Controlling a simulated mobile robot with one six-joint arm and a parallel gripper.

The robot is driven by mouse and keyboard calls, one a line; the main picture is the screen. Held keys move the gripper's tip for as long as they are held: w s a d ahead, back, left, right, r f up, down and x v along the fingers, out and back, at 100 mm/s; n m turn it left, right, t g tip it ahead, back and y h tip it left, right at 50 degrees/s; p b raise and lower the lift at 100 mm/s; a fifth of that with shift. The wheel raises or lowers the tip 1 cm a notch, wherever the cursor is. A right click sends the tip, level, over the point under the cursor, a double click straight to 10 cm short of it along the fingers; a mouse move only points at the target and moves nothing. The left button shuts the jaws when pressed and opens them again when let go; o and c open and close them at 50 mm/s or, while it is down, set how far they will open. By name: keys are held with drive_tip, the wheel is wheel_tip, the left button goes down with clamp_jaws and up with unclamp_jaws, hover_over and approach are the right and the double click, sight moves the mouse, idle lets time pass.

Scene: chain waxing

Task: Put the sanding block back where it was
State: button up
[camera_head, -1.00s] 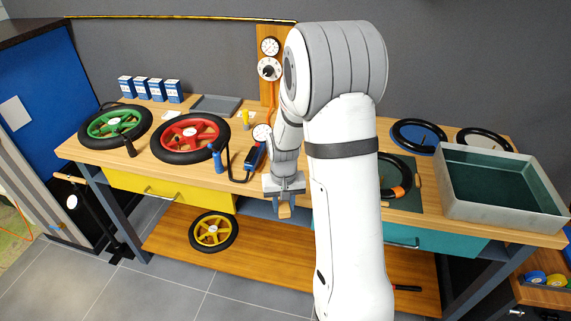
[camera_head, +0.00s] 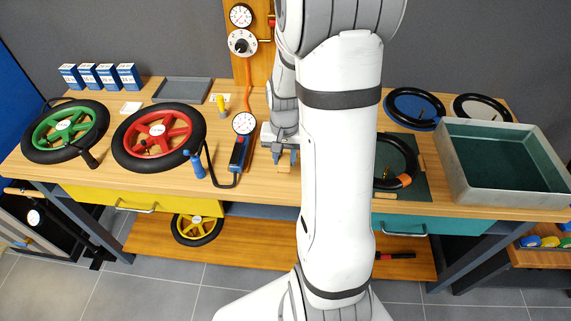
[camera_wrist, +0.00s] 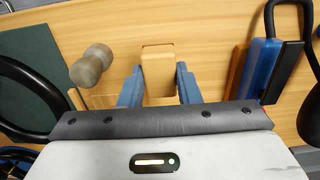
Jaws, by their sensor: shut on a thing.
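The sanding block is a small light-wood block (camera_wrist: 158,72). In the wrist view it stands between the two blue fingers of my gripper (camera_wrist: 157,82), which is shut on it. In the head view my gripper (camera_head: 286,157) points down over the workbench top (camera_head: 255,190), near its front edge, with the block (camera_head: 284,168) low between the fingers. I cannot tell whether the block touches the bench. My arm hides part of the bench to the right of it.
A blue pump device with gauge (camera_head: 239,152) lies just left of my gripper. A dark green mat (camera_head: 416,178) with a black tyre lies right. In the wrist view a grey-brown dumbbell-shaped piece (camera_wrist: 91,65) is close left of the block. A metal tray (camera_head: 455,190) stands far right.

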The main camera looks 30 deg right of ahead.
sight(285, 159)
drive_tip(key=shift+s+f, duration=0.15)
drive_tip(key=shift+f, duration=1.9)
drive_tip(key=shift+f, duration=0.1)
drive_tip(key=o, duration=1.1)
drive_tip(key=shift+r, duration=0.55)
wheel_tip(285, 159, up, 11)
drive_tip(key=shift+f+b, duration=0.1)
drive_tip(key=shift+b, duration=0.2)
drive_tip(key=s+a+r+n+t, duration=0.1)
drive_tip(key=s+a+r+n, duration=0.1)
drive_tip(key=s+a+r, duration=0.1)
drive_tip(key=s+a+r+n+t, duration=0.1)
drive_tip(key=s+a+r+n, duration=0.1)
drive_tip(key=s+a, duration=0.3)
drive_tip(key=s+a+r+n+t, duration=0.1)
drive_tip(key=s+a+r+n, duration=0.2)
drive_tip(key=s+a+r, duration=0.1)
drive_tip(key=shift+s+r+t, duration=0.25)
drive_tip(key=shift+s+t, duration=0.05)
drive_tip(key=shift+s, duration=0.25)
